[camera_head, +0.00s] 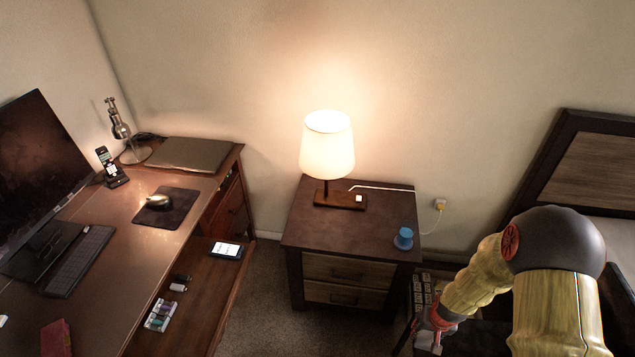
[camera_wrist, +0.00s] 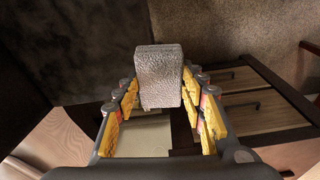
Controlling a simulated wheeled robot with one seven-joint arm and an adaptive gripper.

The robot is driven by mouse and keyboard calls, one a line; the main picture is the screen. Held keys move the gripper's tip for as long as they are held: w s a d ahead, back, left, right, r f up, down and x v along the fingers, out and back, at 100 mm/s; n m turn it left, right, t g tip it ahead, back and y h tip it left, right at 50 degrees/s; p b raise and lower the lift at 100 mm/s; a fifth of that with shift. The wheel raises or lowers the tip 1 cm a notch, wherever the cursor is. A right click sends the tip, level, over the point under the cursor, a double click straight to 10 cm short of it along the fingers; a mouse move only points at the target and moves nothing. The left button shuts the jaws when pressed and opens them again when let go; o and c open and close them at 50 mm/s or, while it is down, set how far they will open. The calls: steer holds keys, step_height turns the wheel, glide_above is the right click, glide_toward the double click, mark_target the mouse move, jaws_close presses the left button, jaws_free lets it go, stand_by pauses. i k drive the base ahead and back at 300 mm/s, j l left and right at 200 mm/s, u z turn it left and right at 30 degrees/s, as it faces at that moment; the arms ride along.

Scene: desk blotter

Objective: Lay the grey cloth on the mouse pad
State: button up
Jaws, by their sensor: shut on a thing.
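The grey cloth (camera_wrist: 161,75) shows in the wrist view as a pale, textured, folded block. My gripper (camera_wrist: 160,95) is shut on it, with yellow finger pads on its left and right sides. In the head view my gripper (camera_head: 418,330) is at the lower right, beside the nightstand and far from the desk; I cannot make out the cloth clearly there. The dark mouse pad (camera_head: 179,215) lies on the desk at the left of the head view. A shiny mouse (camera_head: 158,202) is on its left part.
The desk also holds a monitor (camera_head: 40,165), keyboard (camera_head: 78,260), closed laptop (camera_head: 188,154), metal desk lamp (camera_head: 122,130) and phone on a stand (camera_head: 112,168). Between my gripper and the desk stands a nightstand (camera_head: 300,235) with a lit lamp (camera_head: 327,145) and blue cup (camera_head: 403,238).

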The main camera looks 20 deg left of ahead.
mark_target(172, 216)
steer(key=u, duration=1.55)
